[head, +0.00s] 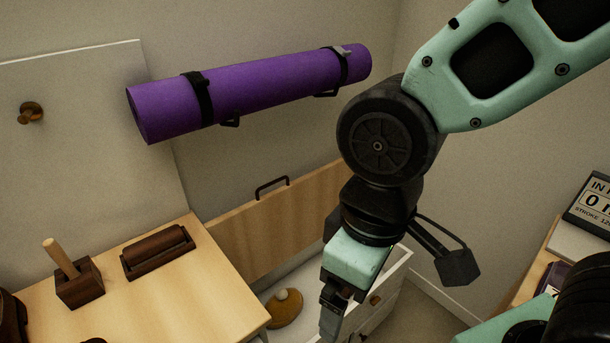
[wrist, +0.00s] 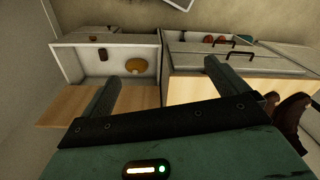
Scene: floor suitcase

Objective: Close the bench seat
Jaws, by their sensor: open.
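The bench seat stands open in the head view. Its wooden lid (head: 255,228) is raised against the wall, with a black handle (head: 271,187) on the top edge. The white box (head: 397,277) below it is open and holds a round tan object (head: 286,309). My gripper (head: 333,322) points down in front of the lid, over the box area, and partly hides both. In the wrist view my gripper (wrist: 163,72) has its two fingers wide apart with nothing between them. The lid (wrist: 85,105) and the box's tan object (wrist: 136,66) also show there.
A wooden-topped cabinet (head: 150,285) with a dark roller and a block stands left of the bench. A purple rolled mat (head: 250,92) hangs on the wall above the lid. A sign (head: 594,203) stands on a surface at right.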

